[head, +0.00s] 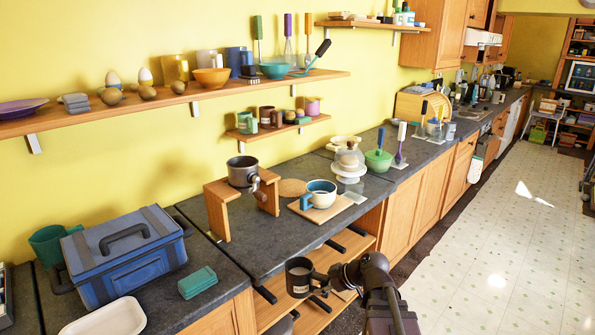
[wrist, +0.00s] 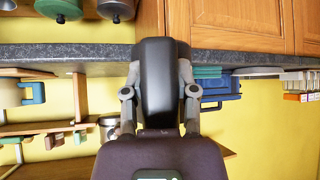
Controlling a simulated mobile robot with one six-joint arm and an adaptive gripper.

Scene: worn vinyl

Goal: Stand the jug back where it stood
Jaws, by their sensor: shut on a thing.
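A dark brown jug (head: 299,272) with a pale label hangs in front of the counter's front edge in the head view, looking upright. My gripper (head: 325,283) is at its right side, shut on its handle.
The dark counter (head: 262,250) holds a blue toolbox (head: 122,255), a teal box (head: 197,282), a white tray (head: 105,318), a wooden riser (head: 218,210) with a dark pot (head: 242,171), and a mug (head: 321,193) on a board. Bare counter lies before the riser. An open shelf (head: 325,262) is below.

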